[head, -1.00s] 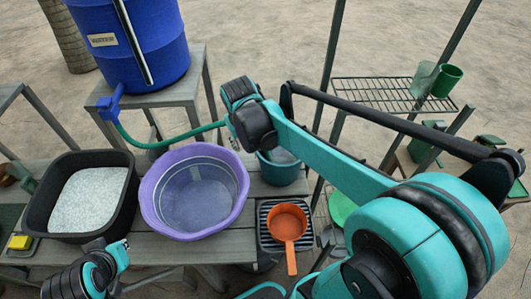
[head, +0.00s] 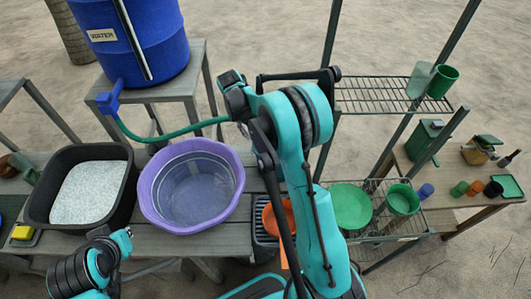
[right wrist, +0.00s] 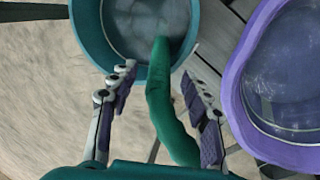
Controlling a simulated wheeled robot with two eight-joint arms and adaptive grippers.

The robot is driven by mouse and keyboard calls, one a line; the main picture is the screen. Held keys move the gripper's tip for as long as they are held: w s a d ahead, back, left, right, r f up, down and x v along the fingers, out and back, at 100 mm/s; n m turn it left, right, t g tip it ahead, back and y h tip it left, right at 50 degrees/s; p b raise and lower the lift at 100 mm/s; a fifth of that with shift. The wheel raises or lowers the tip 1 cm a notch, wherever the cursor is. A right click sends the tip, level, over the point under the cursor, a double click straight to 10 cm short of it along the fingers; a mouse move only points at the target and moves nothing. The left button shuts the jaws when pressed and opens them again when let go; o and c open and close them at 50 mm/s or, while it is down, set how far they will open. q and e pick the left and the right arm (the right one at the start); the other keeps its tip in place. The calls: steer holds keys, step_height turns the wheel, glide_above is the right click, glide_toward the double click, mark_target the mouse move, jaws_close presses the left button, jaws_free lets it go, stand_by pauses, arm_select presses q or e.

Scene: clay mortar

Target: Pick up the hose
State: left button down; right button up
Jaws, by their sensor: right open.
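The green hose (head: 165,136) runs from the blue barrel's tap to the right, passing behind the purple basin. Its right end is hidden by my right arm in the head view. In the right wrist view the hose (right wrist: 165,105) lies between the fingers of my open right gripper (right wrist: 158,72), its far end over a teal bucket (right wrist: 92,40). Gaps show between the hose and both fingers. My left arm is low at the left in the head view; its gripper (head: 126,236) is too small and turned away to read.
The blue water barrel (head: 155,60) stands on a stool. A purple basin (head: 152,212) and a black tub (head: 38,205) sit on the bench. An orange pan (head: 270,218) is partly behind my right arm. A wire shelf (head: 375,95) stands at the right.

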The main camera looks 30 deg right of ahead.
steer(key=x, duration=0.3)
steer(key=shift+s+b, duration=0.1)
steer(key=shift+b, duration=0.25)
steer(key=shift+d+f, duration=0.1)
steer(key=shift+f, duration=0.25)
steer(key=shift+r, duration=0.1)
steer(key=c, duration=1.1)
jaws_close()
step_height(320, 180, up, 9)
steer(key=shift+r+p, duration=0.25)
steer(key=shift+p, duration=0.95)
steer(key=w+p+v, duration=0.2)
steer(key=p+v, duration=0.4)
steer(key=v, duration=0.4)
steer(key=shift+r, duration=0.2)
